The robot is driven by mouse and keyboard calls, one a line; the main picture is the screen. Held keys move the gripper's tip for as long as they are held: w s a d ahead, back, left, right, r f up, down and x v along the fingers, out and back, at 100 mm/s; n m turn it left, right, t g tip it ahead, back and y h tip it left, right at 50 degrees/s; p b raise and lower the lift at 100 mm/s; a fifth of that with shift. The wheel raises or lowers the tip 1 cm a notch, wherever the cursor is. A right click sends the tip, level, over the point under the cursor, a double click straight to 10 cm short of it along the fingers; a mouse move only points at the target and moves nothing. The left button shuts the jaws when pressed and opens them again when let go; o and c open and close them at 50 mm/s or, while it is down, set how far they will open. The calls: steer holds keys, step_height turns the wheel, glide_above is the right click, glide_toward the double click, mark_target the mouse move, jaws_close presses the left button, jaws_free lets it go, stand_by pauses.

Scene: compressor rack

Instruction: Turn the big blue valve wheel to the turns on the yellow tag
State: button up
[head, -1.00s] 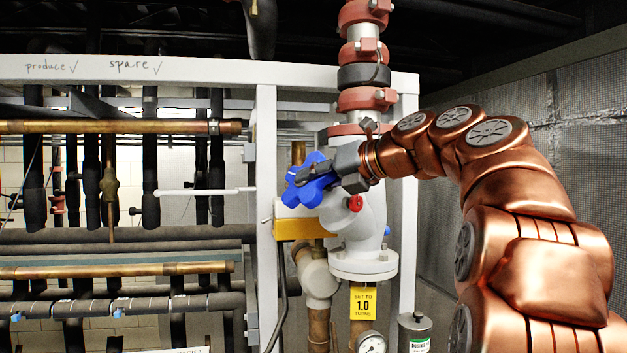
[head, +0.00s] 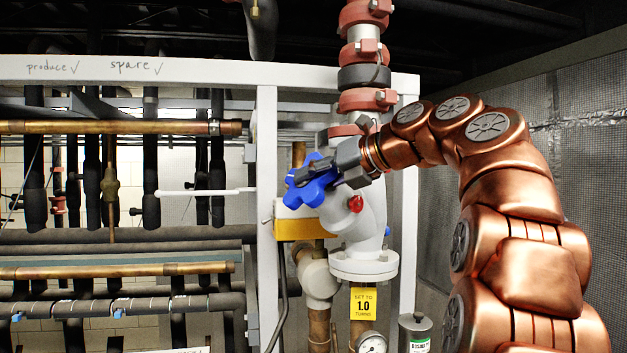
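The big blue valve wheel (head: 313,190) is on the front of the pale grey valve body (head: 362,235), in the middle of the head view. My gripper (head: 308,175) is at the wheel, with its dark fingers over the wheel's upper right part. The fingers overlap the wheel, but I cannot tell whether they are closed on it. Part of the wheel is hidden behind them. The yellow tag (head: 363,303) hangs below the valve flange and reads "SET TO 1.0 TURNS".
A small red knob (head: 355,204) sits on the valve body just right of the wheel. A yellow block (head: 298,229) is below the wheel. A pressure gauge (head: 372,343) and a grey canister (head: 415,333) stand lower down. A white frame post (head: 267,200) is close on the left.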

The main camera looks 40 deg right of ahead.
mark_target(335, 171)
steer(key=shift+v, duration=3.4)
steer(key=shift+s+d, duration=0.15)
steer(key=shift+s, duration=0.1)
